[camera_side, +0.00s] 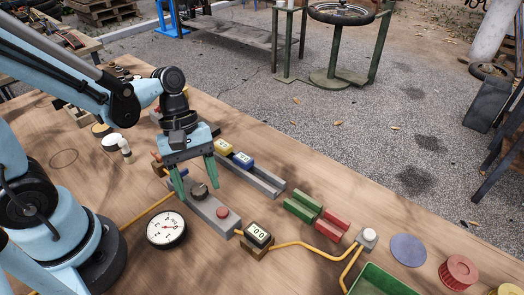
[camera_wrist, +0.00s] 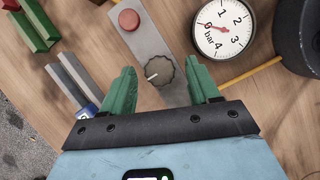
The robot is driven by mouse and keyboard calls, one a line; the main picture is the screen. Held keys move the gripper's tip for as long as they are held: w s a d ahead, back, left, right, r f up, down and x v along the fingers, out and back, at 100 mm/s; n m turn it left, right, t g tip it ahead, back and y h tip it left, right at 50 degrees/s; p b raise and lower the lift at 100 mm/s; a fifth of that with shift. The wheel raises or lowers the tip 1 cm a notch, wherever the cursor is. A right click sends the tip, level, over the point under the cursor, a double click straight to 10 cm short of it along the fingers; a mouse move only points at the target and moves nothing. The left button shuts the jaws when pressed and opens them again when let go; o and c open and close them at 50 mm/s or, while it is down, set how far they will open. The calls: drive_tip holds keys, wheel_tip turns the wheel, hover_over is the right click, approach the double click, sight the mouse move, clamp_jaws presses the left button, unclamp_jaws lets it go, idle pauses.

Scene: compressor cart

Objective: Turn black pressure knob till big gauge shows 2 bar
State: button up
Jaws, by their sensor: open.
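The black pressure knob (camera_side: 199,190) sits on a grey box; in the wrist view the knob (camera_wrist: 159,71) shows a white pointer mark toward its lower left. The big round gauge (camera_side: 166,229) lies on the table beside the box. In the wrist view the gauge (camera_wrist: 222,27) has a scale up to 4 bar, and its red needle points near 0. My gripper (camera_side: 198,193) is open above the knob; in the wrist view its green fingers (camera_wrist: 162,70) stand on either side of it, with gaps. I cannot tell how far the tips are above the box.
A red button (camera_side: 222,212) is on the same box. A small display (camera_side: 258,234) reads about 0.0. Yellow hose (camera_side: 300,244) runs across the table. A grey rail with yellow and blue blocks (camera_side: 243,159) and green and red channels (camera_side: 303,206) lie to the right.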

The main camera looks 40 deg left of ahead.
drive_tip(key=shift+c, duration=0.2)
drive_tip(key=c, duration=1)
drive_tip(key=shift+m, duration=0.3)
drive_tip(key=m+g, duration=0.1)
drive_tip(key=m, duration=0.3)
drive_tip(key=shift+w+d+g+y, duration=0.1)
drive_tip(key=shift+w+g+y, duration=0.1)
drive_tip(key=shift+g+y, duration=0.2)
drive_tip(key=m+y, duration=0.1)
drive_tip(key=m, duration=0.2)
drive_tip(key=m+g+y, duration=0.1)
drive_tip(key=m, duration=0.1)
drive_tip(key=shift+w+d+m, duration=0.1)
drive_tip(key=shift+d+m, duration=0.1)
drive_tip(key=shift+m, duration=0.2)
drive_tip(key=m+y, duration=0.1)
drive_tip(key=m, duration=0.3)
drive_tip(key=shift+d+m+y, duration=0.15)
drive_tip(key=shift+m+y, duration=0.15)
drive_tip(key=shift+y, duration=0.1)
drive_tip(key=m, duration=0.2)
drive_tip(key=m+y, duration=0.1)
drive_tip(key=m, duration=0.1)
drive_tip(key=shift+d+m+t+y, duration=0.15)
drive_tip(key=shift+m+t+y, duration=0.15)
drive_tip(key=shift+m, duration=0.1)
